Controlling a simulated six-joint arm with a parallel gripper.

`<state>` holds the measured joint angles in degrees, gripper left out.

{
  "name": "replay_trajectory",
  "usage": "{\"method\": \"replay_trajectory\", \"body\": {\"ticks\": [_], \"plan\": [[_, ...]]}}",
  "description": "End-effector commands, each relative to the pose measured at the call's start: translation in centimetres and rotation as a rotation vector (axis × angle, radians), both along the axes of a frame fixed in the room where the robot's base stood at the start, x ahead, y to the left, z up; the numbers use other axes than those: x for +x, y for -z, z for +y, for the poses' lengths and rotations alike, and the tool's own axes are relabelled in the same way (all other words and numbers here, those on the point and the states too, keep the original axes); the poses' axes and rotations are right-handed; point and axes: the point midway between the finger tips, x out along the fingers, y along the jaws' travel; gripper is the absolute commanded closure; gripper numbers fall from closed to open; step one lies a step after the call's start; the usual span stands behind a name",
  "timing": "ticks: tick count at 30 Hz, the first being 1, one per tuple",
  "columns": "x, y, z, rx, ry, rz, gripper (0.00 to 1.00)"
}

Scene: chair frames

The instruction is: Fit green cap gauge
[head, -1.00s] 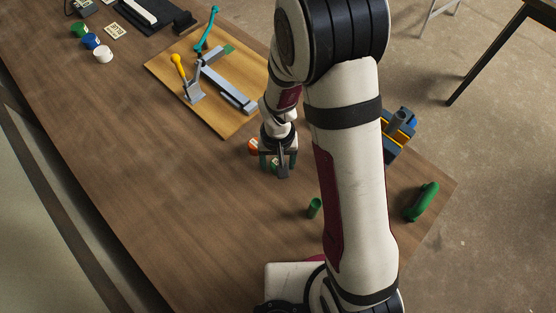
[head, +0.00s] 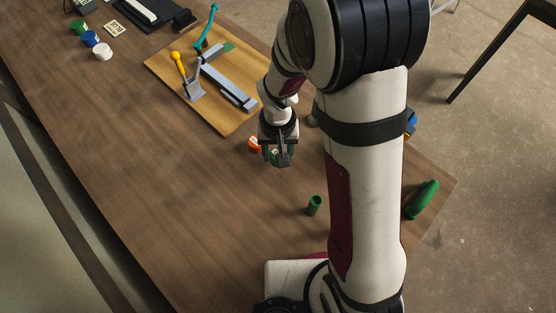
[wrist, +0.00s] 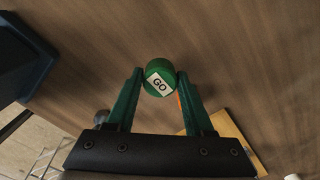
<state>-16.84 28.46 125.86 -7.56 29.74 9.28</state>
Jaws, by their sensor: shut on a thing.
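A green round gauge (wrist: 160,72) with a white "GO" label is held between the two fingers of my gripper (wrist: 160,82) in the wrist view. In the head view my gripper (head: 281,160) is over the table's middle, and only a little green of the gauge shows between the fingers. A green upright cylinder (head: 315,206) stands on the table nearer the camera, to the right of the gripper. A larger green curved piece (head: 422,200) lies near the right edge. Which part the gauge fits cannot be told.
An orange piece (head: 254,145) sits just left of my gripper. A wooden board (head: 222,118) with grey clamps, a yellow-knobbed lever and a teal lever lies beyond. Green, blue and white caps (head: 91,40) stand at the far left. My arm hides most of a blue fixture (head: 411,122). The left foreground is clear.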

Motion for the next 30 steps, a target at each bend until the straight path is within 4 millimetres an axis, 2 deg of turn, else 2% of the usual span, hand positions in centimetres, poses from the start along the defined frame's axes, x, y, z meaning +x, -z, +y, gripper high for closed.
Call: {"method": "replay_trajectory", "body": {"ticks": [10, 14, 17, 22, 24, 27, 30], "plan": [[0.2, -0.5, -0.3, 0.000, 0.012, -0.001, 1.00], [1.9, -2.4, -2.4, -0.002, 0.107, -0.003, 1.00], [3.7, -5.1, -5.6, -0.005, 0.243, -0.004, 1.00], [5.4, -11.3, -13.1, -0.012, 0.531, -0.004, 1.00], [5.2, -14.2, -16.3, -0.013, 0.662, -0.005, 1.00], [4.3, -17.8, -20.1, -0.012, 0.824, -0.004, 1.00], [3.2, -20.5, -22.7, -0.008, 0.945, -0.004, 1.00]]}}
